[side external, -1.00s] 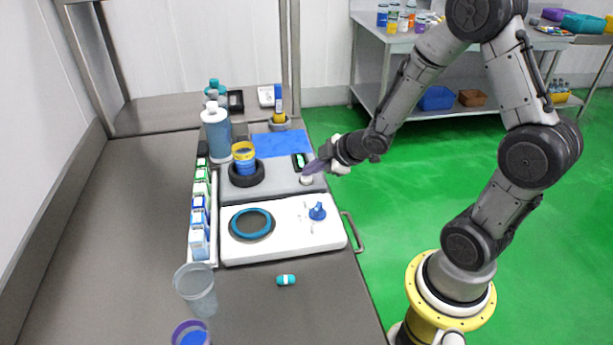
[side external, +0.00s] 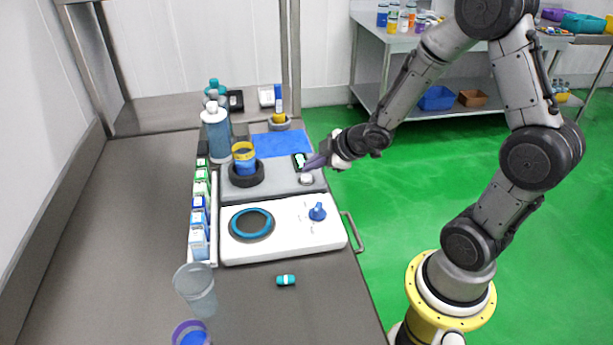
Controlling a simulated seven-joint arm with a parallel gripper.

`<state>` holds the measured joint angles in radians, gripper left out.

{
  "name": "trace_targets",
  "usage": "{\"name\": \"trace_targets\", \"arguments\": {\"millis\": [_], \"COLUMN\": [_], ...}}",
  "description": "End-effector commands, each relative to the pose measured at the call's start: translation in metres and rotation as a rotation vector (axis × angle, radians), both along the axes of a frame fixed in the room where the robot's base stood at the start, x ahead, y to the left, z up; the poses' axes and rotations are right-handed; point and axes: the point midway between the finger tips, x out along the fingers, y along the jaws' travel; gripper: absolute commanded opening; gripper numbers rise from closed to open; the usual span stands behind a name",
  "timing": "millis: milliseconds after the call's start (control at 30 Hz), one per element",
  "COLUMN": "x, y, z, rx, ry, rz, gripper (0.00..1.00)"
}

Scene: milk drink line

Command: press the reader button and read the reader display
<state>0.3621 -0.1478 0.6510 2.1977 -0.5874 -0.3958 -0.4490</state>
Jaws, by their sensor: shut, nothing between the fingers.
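The reader is a grey unit (side external: 285,184) on the bench, with a black ring socket holding a blue and yellow cup (side external: 244,160). Its small display (side external: 299,160) has a black frame and a pale lit face; any figures are too small to read. A pale round reader button (side external: 306,179) sits in front of the display.
A white plate unit with a teal ring (side external: 252,223) and blue knob (side external: 317,212) stands in front. A row of small cartons (side external: 199,214) and a large blue bottle (side external: 216,135) are on the left. A teal capsule (side external: 286,280) and clear cup (side external: 196,288) stand nearer.

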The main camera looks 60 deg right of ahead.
Motion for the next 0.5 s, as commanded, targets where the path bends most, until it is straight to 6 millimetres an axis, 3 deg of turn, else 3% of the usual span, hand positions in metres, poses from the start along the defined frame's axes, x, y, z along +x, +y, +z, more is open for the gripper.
{"name": "trace_targets", "arguments": {"millis": [300, 500], "x": [0.000, 0.001], "y": [0.000, 0.000], "z": [0.002, 0.017], "rx": [0.000, 0.000], "ry": [-0.001, -0.003], "rz": [0.000, 0.002], "gripper": [0.00, 0.00]}}
